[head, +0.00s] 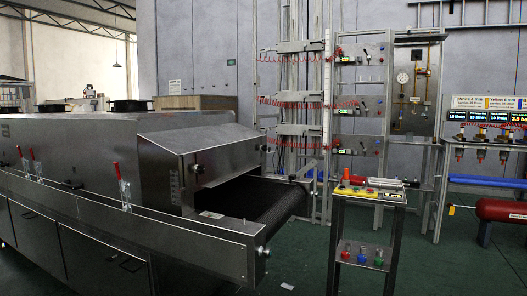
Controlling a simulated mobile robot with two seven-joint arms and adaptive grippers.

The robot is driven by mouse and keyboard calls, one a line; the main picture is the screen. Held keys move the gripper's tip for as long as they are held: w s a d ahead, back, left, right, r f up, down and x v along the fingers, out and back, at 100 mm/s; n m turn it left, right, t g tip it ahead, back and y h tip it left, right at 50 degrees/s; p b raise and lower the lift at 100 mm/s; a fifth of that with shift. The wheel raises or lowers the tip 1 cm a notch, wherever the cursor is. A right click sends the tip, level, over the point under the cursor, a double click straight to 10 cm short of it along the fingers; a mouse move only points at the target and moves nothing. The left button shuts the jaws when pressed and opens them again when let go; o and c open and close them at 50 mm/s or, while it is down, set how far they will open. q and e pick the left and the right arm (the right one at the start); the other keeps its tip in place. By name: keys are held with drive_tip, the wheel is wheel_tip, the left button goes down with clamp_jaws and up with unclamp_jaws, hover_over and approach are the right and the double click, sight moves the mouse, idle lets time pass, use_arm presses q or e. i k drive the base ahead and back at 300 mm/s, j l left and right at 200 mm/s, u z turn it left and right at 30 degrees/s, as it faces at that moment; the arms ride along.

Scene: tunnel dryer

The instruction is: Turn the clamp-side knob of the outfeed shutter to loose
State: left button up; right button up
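The tunnel dryer (75,150) fills the left side of the head view. At its outfeed end, a sloped steel hood (195,145) with a shutter front stands over the dark conveyor belt (255,198). A small dark knob (197,169) sits at the near side of the shutter, beside a scale plate (174,181) and on the same side as a red-handled toggle clamp (123,187). Another dark knob (265,148) shows at the far side. The knobs are too small to tell whether they are tight or loose. Neither of my grippers is in view.
A tool stand (370,192) with red and yellow items stands right of the belt end. More red-handled clamps (37,166) line the dryer's near side. Pipe racks and gauge panels (405,90) stand behind. Green floor (455,265) is open at front right.

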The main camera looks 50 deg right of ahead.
sight(200, 170)
drive_tip(key=z, duration=1.4)
